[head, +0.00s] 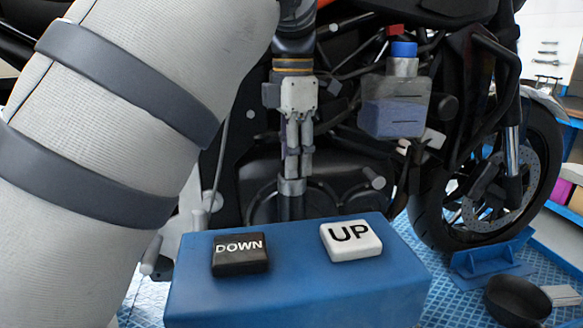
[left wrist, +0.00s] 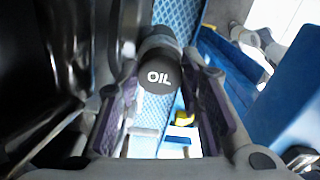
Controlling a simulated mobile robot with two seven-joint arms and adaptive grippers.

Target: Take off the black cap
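The black cap (left wrist: 158,76), round and marked OIL in white, shows face-on in the left wrist view. It sits between the two fingers of my left gripper, near their far ends. The fingers stand wide apart with purple-grey pads on either side of the cap, and I see no clear contact. In the head view my left gripper (head: 293,165) points down in front of the motorcycle's engine (head: 335,172). The cap cannot be made out there. My right gripper is not in view.
A blue box (head: 300,290) with a black DOWN button (head: 240,253) and a white UP button (head: 351,240) stands in front. A blue-capped reservoir (head: 395,105) is right of the gripper. The front wheel (head: 490,190) and a black bowl (head: 516,301) are farther right.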

